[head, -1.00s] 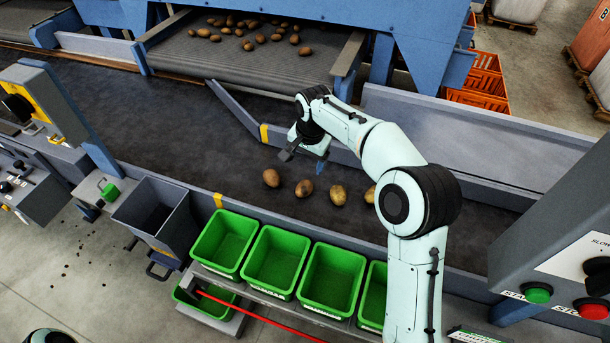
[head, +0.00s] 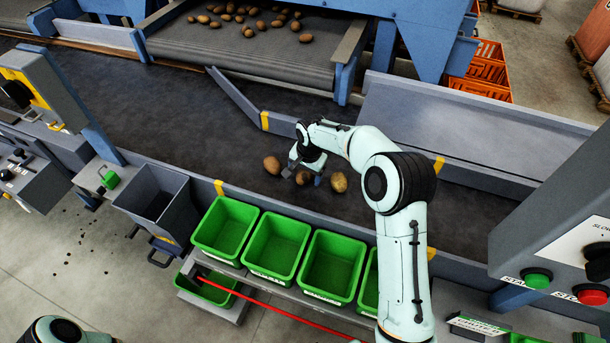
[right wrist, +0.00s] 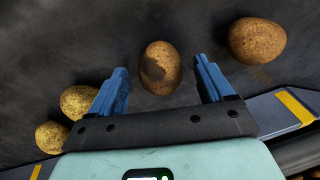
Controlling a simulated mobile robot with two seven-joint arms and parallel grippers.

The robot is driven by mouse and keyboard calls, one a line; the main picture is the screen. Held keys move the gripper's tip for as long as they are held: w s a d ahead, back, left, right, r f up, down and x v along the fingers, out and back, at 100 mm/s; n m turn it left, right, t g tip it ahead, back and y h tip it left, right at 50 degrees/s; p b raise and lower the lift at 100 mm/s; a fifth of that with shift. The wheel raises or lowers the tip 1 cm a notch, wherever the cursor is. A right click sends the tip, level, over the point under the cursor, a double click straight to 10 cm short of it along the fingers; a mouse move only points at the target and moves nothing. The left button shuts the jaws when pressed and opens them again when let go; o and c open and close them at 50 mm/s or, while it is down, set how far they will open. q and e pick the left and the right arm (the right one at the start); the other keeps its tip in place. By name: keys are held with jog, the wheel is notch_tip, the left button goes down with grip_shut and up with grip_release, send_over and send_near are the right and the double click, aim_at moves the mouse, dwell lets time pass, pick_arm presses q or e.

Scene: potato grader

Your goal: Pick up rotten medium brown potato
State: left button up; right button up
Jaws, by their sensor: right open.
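A medium brown potato with a dark patch (right wrist: 158,68) lies on the dark belt, between my right gripper's two blue fingers (right wrist: 162,78) in the right wrist view. There are gaps between it and both fingers. In the head view my right gripper (head: 304,176) is open and low over this potato (head: 303,178), which it partly covers. A plain brown potato (head: 272,165) lies to the left; it also shows at the upper right of the right wrist view (right wrist: 257,40). A yellower potato (head: 338,182) lies to the right. My left gripper is out of view.
Several green bins (head: 275,250) stand along the belt's near side, with a grey hopper (head: 158,205) to their left. A metal guide (head: 237,100) borders the belt behind the gripper. More potatoes lie on the upper conveyor (head: 245,60). The belt's left stretch is clear.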

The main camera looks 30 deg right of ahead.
aim_at(305, 172)
jog(key=shift+w+f, duration=0.1)
jog(key=shift+f, duration=0.1)
jog(key=c, duration=1.2)
jog(key=shift+o, duration=0.2)
jog(key=shift+r, duration=0.1)
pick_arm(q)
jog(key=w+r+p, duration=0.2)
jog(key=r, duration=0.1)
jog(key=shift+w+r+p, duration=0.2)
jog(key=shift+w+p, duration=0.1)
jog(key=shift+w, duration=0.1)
pick_arm(e)
notch_tip(305, 172, up, 20)
